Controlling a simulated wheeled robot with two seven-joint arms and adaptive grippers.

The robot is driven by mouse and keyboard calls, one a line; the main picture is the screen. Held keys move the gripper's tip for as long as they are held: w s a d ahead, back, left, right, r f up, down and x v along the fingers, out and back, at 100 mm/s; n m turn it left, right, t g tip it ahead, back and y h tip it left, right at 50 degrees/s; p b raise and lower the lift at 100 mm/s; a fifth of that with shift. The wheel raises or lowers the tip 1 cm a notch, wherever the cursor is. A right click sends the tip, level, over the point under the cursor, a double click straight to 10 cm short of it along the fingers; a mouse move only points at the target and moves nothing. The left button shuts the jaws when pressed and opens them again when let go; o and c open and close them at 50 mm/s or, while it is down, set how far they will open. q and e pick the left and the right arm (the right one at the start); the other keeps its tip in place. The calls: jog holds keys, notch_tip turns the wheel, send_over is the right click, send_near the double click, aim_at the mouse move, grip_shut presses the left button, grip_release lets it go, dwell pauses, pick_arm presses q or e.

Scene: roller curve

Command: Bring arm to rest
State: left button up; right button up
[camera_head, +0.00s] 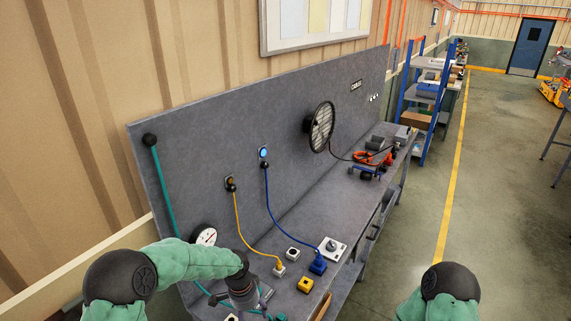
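My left arm reaches in from the lower left, and its wrist bends down over the near end of the grey workbench (318,221). My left gripper (243,292) is low over the bench near the bottom edge, seen from above and behind. Its fingertips are hidden, so I cannot tell whether it is open or holds anything. Only a green and black part of my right arm shows at the lower right. My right gripper is out of the picture.
Yellow and blue cables hang from the back panel (220,145). A fan (321,127) is farther along. The floor right of the bench is clear.

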pick_arm(q)
jog(key=s+a+f+n+h, duration=0.1)
jog(key=s+f+n, duration=0.7)
jog(key=s, duration=0.5)
jog(key=s+f+n+h, duration=0.1)
jog(key=s+f+n, duration=0.5)
jog(key=s+f, duration=0.6)
jog(key=w+a+f+b+x, duration=0.1)
jog(key=a+b+x, duration=0.2)
jog(key=b+x, duration=1.2)
jog(key=b, duration=0.3)
jog(key=shift+w+m+t+b, duration=0.35)
jog(key=shift+m+t, duration=0.05)
